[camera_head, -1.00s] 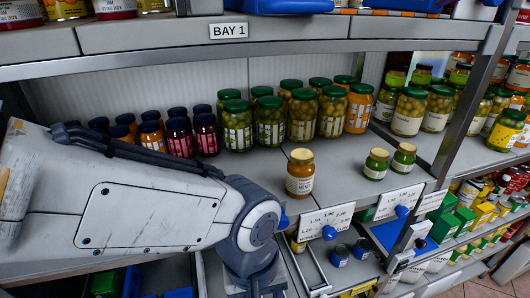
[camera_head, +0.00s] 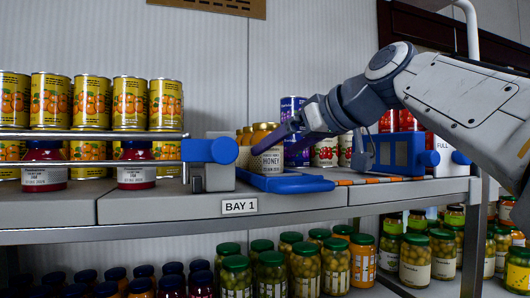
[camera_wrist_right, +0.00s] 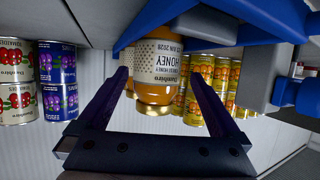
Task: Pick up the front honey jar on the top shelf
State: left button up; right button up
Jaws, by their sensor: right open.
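The front honey jar (camera_head: 267,157) stands on the top shelf (camera_head: 285,197), with a gold lid and a pale honeycomb label. More honey jars (camera_head: 245,136) stand behind it in a row. My right gripper (camera_head: 272,141) reaches in from the right at jar height, its purple fingers by the front jar. In the right wrist view, which is upside down, my right gripper (camera_wrist_right: 158,78) is open. The jar (camera_wrist_right: 155,75) sits between its two fingers, with gaps showing on both sides. My left gripper is not in view.
A low blue tray front (camera_head: 290,184) lies before the honey row. A grey and blue divider (camera_head: 210,155) stands on its left, another blue-fronted unit (camera_head: 395,152) on its right. Orange-pictured cans (camera_head: 130,104) and purple cans (camera_head: 292,115) flank the row.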

aim_at(278, 147)
jog(key=shift+w+a+p, duration=0.25)
jog(key=shift+w+p, duration=0.05)
jog(key=shift+w, duration=0.05)
jog(key=p+x, duration=0.2)
jog(key=x, duration=0.1)
jog(key=shift+w+a, duration=0.1)
jog(key=shift+w, duration=0.2)
jog(key=shift+w+a+f, duration=0.25)
jog(key=shift+w+f, duration=0.05)
jog(key=c, duration=1.5)
jog(key=shift+r, duration=0.15)
grip_shut()
